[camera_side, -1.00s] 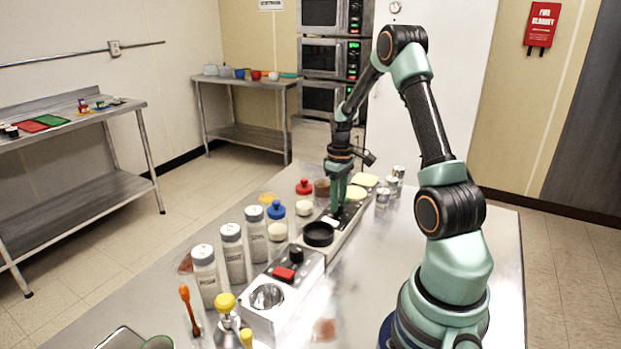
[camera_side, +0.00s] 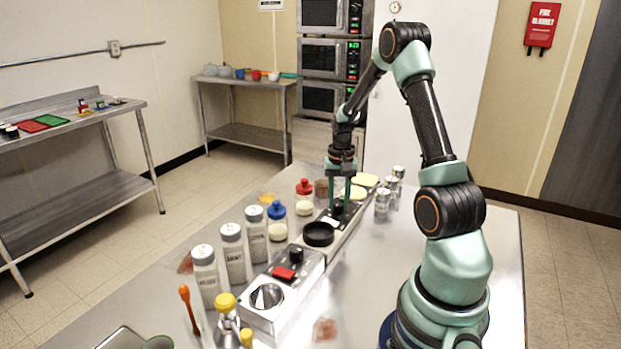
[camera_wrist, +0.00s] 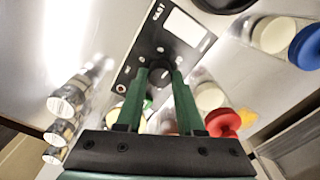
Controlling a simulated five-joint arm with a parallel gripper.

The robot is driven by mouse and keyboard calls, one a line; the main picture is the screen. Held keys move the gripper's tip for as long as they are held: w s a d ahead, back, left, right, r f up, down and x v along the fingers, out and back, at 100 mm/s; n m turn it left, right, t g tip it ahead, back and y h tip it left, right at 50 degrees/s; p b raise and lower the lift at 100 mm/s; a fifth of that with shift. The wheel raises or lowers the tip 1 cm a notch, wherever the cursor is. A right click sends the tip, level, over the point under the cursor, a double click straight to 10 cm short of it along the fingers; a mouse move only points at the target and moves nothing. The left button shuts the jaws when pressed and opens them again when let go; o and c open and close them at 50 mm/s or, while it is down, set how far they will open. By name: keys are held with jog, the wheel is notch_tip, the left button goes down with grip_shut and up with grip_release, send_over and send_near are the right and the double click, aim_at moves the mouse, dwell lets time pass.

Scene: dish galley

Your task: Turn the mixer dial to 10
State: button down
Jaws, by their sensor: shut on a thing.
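The mixer dial (camera_wrist: 160,73) is a small dark knob on a black panel (camera_wrist: 150,52) with a white label and small white markings too blurred to read. In the wrist view my gripper (camera_wrist: 161,78) has one green finger on each side of the dial, shut on it. In the side view my gripper (camera_side: 340,207) points straight down at the panel of the long, low mixer, behind its black round plate (camera_side: 318,234). The fingers mostly hide the dial there. I cannot read which number it points to.
Left of the mixer stand a red-capped jar (camera_side: 304,186), a blue-capped jar (camera_side: 276,211) and several white-capped bottles (camera_side: 233,251). Small metal-topped jars (camera_side: 382,199) stand close on the right. A white unit (camera_side: 262,308) with a red switch is in front. The table's right side is clear.

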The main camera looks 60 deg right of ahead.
aim_at(340, 205)
jog(key=shift+s+d+m, duration=0.1)
jog(key=shift+s+m, duration=0.05)
jog(key=shift+m, duration=2.05)
jog(key=c, duration=0.5)
grip_release()
jog(key=r, duration=1.2)
jog(key=shift+s+a, duration=0.1)
jog(key=shift+a, duration=0.1)
